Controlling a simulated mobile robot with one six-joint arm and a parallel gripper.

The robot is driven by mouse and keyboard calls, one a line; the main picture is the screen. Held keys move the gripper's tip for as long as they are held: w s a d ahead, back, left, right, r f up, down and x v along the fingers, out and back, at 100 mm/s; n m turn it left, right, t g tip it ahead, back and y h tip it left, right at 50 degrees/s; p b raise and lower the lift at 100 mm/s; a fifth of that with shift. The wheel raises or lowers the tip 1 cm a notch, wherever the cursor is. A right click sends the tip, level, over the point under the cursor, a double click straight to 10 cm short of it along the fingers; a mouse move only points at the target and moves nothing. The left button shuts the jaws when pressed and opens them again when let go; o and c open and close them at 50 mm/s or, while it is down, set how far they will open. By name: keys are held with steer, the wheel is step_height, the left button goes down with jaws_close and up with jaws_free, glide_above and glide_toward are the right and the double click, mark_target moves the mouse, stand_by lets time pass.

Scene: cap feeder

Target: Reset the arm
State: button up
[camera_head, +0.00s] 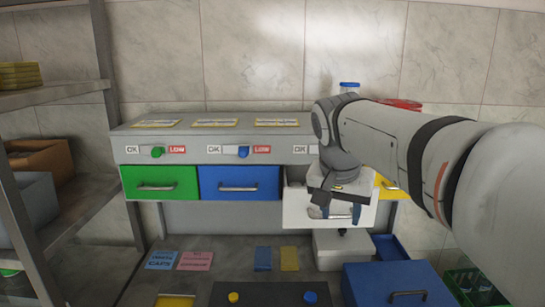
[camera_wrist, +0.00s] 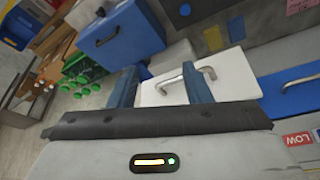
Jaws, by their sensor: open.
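My gripper (camera_head: 334,212) is open, its two blue-grey fingers pointing down in front of the white drawer (camera_head: 294,211) of the cap feeder. The wrist view shows the gripper (camera_wrist: 160,86) with its fingers apart and nothing held between them. The white drawer's front (camera_wrist: 232,75) and its metal handle (camera_wrist: 188,78) lie just beyond the fingers; one finger overlaps the handle in the picture, and I cannot tell whether they touch. The white drawer seems to stand out further than its neighbours. My arm hides part of the feeder's right side.
The green drawer (camera_head: 160,181) and blue drawer (camera_head: 239,182) look shut; a yellow drawer (camera_head: 389,186) is partly hidden. A blue box (camera_head: 388,283) and a green crate (camera_head: 478,286) stand lower right. A grey shelf (camera_head: 40,97) stands at left.

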steer(key=s+d+f+n+y, duration=0.1)
steer(key=s+f+n, duration=0.4)
steer(key=s+f, duration=1)
steer(key=shift+s+d+f+y, duration=0.4)
steer(key=shift+s, duration=0.45)
